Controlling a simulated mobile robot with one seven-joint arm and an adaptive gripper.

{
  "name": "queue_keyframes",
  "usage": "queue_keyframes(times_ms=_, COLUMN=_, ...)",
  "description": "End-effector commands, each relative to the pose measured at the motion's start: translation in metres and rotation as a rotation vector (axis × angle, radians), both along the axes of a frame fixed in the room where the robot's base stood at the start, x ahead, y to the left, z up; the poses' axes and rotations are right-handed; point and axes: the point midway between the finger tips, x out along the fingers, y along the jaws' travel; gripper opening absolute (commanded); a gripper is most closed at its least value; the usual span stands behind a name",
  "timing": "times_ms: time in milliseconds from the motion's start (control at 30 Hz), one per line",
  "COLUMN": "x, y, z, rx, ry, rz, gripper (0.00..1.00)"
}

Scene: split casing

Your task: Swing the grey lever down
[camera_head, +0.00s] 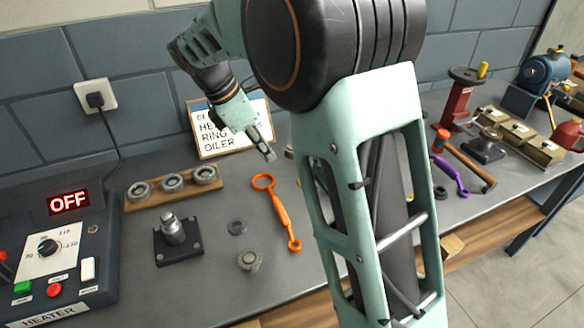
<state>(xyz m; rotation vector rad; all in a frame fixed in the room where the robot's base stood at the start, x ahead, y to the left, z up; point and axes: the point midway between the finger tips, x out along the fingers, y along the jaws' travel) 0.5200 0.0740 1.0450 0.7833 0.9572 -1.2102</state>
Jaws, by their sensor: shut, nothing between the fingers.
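My gripper (270,156) is shut and empty, pointing down to the right over the bench, in front of the white sign board. I cannot make out a grey lever in this view. My own green and black arm fills the middle of the picture and hides the part of the bench behind it. A few small things peek out beside the arm, too covered to tell what they are.
The grey bench (205,290) holds a heater box (60,260) reading OFF, a wooden ring rack (172,188), a black-based metal post (174,235), an orange wrench (278,210) and a sign (212,143). At right stand a red press (462,100), a hammer (465,160) and a purple wrench (450,175).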

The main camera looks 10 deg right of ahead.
Motion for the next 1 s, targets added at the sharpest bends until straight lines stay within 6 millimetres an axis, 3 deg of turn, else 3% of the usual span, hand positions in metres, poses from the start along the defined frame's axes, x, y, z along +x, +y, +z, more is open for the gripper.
queue_keyframes(times_ms=367, x=0.0, y=-0.003, z=-0.006, rx=0.0, ry=0.002, rz=-0.001, gripper=0.0)
queue_keyframes(times_ms=867, x=0.007, y=-0.041, z=-0.094, rx=-0.001, ry=0.002, rz=-0.002, gripper=0.0)
queue_keyframes(times_ms=1000, x=0.012, y=-0.063, z=-0.086, rx=0.0, ry=-0.002, rz=-0.003, gripper=0.0)
